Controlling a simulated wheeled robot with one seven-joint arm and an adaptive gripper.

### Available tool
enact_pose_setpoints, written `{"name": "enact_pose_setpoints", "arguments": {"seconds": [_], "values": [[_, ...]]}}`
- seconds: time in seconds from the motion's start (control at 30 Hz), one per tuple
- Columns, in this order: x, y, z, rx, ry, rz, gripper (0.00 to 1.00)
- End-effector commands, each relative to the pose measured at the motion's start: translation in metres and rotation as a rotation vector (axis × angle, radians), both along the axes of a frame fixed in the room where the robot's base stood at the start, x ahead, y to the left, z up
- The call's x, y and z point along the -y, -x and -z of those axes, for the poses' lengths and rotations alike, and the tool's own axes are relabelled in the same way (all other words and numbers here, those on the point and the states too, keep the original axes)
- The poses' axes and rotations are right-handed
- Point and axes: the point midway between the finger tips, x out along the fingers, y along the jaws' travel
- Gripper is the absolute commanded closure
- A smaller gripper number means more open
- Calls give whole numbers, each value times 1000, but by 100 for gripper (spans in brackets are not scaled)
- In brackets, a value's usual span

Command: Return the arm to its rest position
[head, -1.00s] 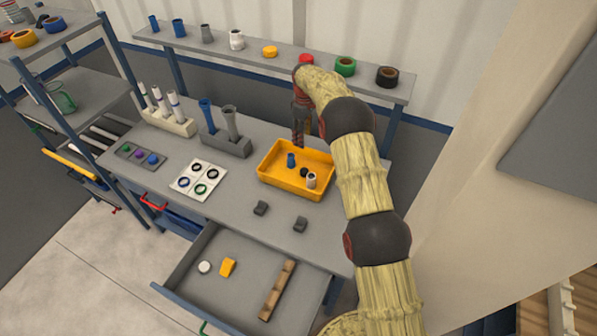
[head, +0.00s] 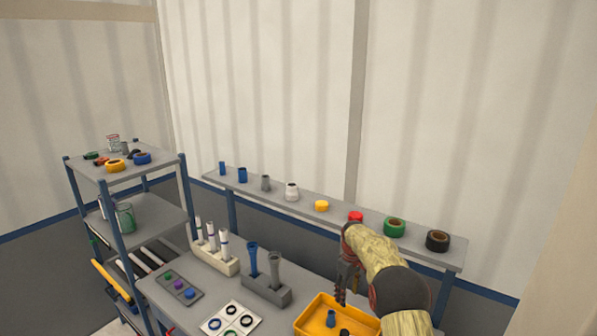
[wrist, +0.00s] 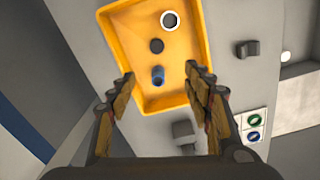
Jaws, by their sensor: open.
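My gripper (head: 342,290) hangs over the back edge of the yellow tray (head: 305,320) at the right end of the workbench. In the wrist view my gripper (wrist: 160,80) is open, its two fingers apart with nothing between them. The yellow tray (wrist: 120,45) lies below and ahead of the fingers. In it are a blue pipe piece (wrist: 158,75), a dark piece (wrist: 156,46) and a white ring-shaped piece (wrist: 170,20). The head view shows the blue piece (head: 331,318) too, but the tray's front part is cut off by the lower edge.
Behind my arm a narrow shelf (head: 300,205) carries pipe pieces and tape rolls. On the bench (head: 205,283) stand a grey holder (head: 265,290) with two pipes, a white holder (head: 215,260) with tubes and a card with rings (head: 231,320). A rack (head: 125,235) stands at left.

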Motion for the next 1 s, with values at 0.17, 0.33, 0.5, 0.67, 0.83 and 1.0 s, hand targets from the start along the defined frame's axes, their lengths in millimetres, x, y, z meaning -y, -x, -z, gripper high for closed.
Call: {"name": "enact_pose_setpoints", "arguments": {"seconds": [0.17, 0.33, 0.5, 0.67, 0.83, 1.0], "values": [[0, 44, 31, -77, 5, 129, 49], [0, 80, 19, -96, 11, 233, 49], [-1, 117, -8, -94, 14, 325, 49], [-1, 162, -42, -76, 15, 415, 49], [-1, 213, -76, -45, 10, 494, 49], [-2, 265, -103, -7, 0, 559, 49]]}}
